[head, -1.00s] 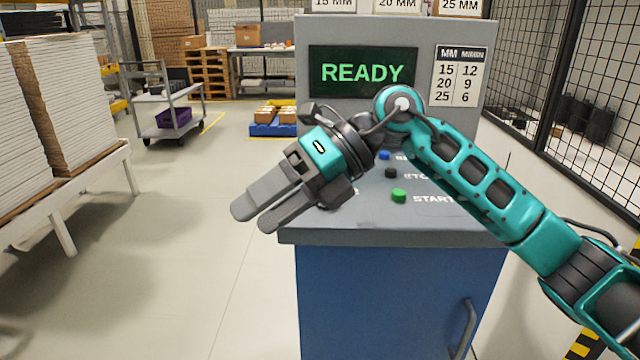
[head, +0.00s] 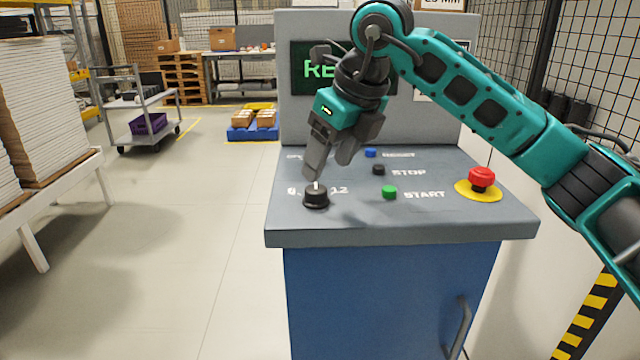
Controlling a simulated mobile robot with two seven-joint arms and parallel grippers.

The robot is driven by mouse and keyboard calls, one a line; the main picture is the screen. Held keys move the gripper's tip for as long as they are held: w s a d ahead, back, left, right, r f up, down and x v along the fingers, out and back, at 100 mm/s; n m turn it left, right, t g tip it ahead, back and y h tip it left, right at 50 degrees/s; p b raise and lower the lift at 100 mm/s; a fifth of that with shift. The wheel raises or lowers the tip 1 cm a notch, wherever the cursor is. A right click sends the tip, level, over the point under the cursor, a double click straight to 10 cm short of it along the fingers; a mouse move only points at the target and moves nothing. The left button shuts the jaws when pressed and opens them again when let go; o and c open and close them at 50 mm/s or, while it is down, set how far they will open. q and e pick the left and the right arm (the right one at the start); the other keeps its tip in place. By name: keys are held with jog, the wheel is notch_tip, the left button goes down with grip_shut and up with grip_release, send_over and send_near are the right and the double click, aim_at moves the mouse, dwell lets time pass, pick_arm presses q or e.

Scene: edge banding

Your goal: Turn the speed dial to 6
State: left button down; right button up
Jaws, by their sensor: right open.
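The speed dial is a black round knob (head: 316,197) at the front left of the grey console top (head: 430,222). A short white pointer mark shows at its back edge. A "12" is printed to its right, and a partly hidden marking lies to its left. My right gripper (head: 328,172) is open and empty, pointing down just above and behind the dial; whether a fingertip touches it I cannot tell. My right arm covers part of the screen (head: 310,68) and of the panel behind. My left gripper is not in view.
Beside the dial are a green START button (head: 389,192), a black STOP button (head: 378,170) and a blue button (head: 370,153). A red emergency stop (head: 481,179) on a yellow disc stands at the right. A cart (head: 150,110) and stacked boards (head: 42,105) stand left.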

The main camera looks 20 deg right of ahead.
aim_at(318, 189)
jog(key=x, duration=0.4)
jog(key=shift+w+f, duration=0.1)
jog(key=shift+f, duration=0.05)
jog(key=shift+w+a+f, duration=0.2)
jog(key=shift+f, duration=0.35)
jog(key=shift+c, duration=0.5)
jog(key=c, duration=1)
jog(key=shift+o, duration=0.2)
